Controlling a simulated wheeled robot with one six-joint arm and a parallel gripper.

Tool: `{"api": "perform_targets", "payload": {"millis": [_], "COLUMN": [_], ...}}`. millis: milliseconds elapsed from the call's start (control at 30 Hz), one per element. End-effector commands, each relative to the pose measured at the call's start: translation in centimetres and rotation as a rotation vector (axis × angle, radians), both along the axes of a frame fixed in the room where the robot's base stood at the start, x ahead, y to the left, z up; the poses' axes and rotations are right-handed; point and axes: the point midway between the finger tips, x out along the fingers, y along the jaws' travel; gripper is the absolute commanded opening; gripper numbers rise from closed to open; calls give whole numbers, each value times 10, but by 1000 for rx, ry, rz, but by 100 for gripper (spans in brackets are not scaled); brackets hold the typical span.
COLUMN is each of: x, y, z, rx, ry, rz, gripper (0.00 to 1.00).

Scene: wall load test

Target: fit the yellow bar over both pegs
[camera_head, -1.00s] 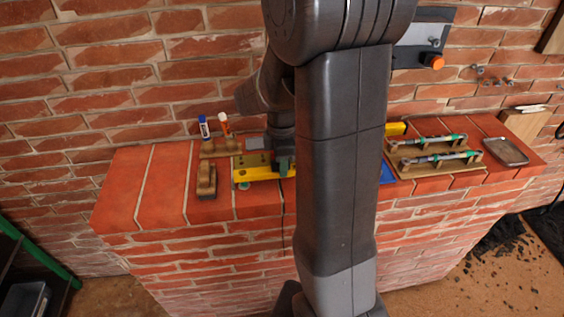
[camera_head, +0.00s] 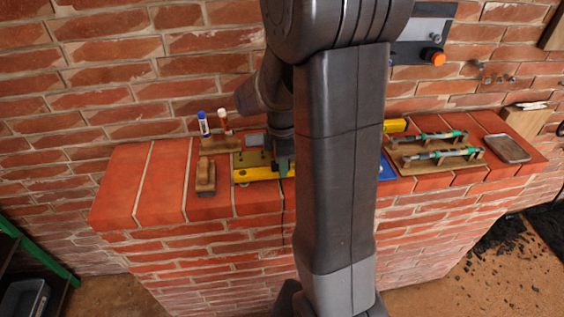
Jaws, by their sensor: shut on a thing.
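A yellow bar (camera_head: 255,175) with a dark spot on it lies level along the front of a dull olive-brown board (camera_head: 250,159) on the brick ledge. My gripper (camera_head: 284,166) points down at the bar's right part and is shut on it. The fingertips are small and partly hidden. My arm hides the bar's surroundings to the right. I cannot make out the two pegs at the bar. Whether the bar touches the board or hovers just above it I cannot tell.
A wooden block (camera_head: 205,177) and two upright markers (camera_head: 204,124) stand left of the bar. Right of my arm are another yellow piece (camera_head: 396,125), a wooden rack with green-marked tools (camera_head: 437,155) and a grey tray (camera_head: 507,149). The ledge's left end (camera_head: 140,185) is clear.

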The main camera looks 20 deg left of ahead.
Motion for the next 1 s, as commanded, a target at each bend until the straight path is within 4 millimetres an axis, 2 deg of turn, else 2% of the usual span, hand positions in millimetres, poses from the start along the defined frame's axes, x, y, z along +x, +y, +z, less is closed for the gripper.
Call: {"api": "perform_targets", "payload": {"millis": [533, 1000], "x": [0, 0], "y": [0, 0], "z": [0, -10], "rx": [0, 1], "ry": [0, -1], "rz": [0, 0], "gripper": [0, 0]}}
